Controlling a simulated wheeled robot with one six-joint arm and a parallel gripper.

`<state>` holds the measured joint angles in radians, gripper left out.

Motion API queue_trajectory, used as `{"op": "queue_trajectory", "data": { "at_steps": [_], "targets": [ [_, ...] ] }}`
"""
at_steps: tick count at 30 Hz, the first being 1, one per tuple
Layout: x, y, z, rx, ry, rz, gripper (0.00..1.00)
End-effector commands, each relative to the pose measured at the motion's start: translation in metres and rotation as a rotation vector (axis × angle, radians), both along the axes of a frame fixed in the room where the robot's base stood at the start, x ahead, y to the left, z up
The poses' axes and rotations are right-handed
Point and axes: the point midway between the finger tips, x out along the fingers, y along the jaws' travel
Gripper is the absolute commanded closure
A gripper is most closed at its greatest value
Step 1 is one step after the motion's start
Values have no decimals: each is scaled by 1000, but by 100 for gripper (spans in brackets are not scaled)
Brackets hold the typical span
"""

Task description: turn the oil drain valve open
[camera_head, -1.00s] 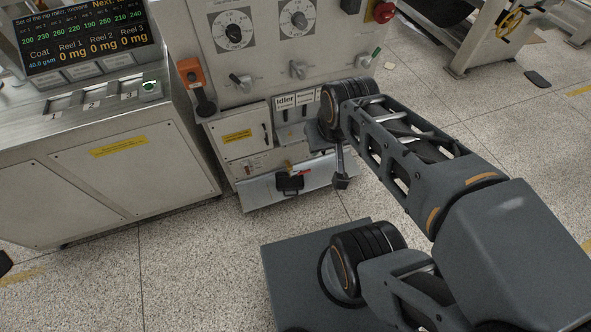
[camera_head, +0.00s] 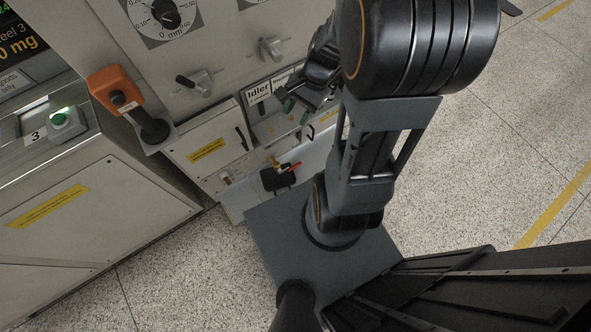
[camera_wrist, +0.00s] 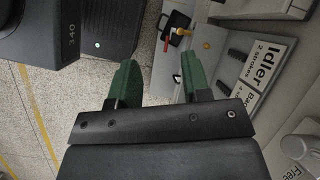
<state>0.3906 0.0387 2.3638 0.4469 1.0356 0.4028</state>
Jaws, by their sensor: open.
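A small valve with a red handle (camera_head: 293,167) and a yellow part (camera_head: 276,162) sits low on the machine, above a black container (camera_head: 278,181). In the wrist view, the red handle (camera_wrist: 167,43) and yellow part (camera_wrist: 182,31) show at the top, beyond the fingers. I take this as the oil drain valve; its exact turn position is too small to tell. My gripper (camera_head: 297,111) is above it in the head view, in front of the Idler panel. In the wrist view, my gripper (camera_wrist: 157,80) has its green fingers apart with nothing between them.
The Idler label (camera_head: 257,92) and dark levers stand near my gripper. A control console (camera_head: 80,190) stands at left. Speckled floor (camera_head: 470,160) is open at right.

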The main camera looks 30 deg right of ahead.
Motion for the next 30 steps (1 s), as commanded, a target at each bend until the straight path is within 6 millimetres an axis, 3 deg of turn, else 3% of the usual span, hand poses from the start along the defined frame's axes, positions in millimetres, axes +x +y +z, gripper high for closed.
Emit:
{"op": "queue_trajectory", "data": {
  "at_steps": [1, 3, 12, 18, 24, 30],
  "targets": [
    [1, -9, -54, 81, 101, -157, 56],
    [4, -20, -99, 194, 231, -382, 56],
    [0, -71, -294, 728, 793, -1287, 56],
    [-17, -95, -403, 1085, 1113, -1712, 56],
    [-34, -104, -473, 1351, 1327, -1942, 56],
    [-40, -104, -502, 1481, 1425, -2028, 56]
  ]
}}
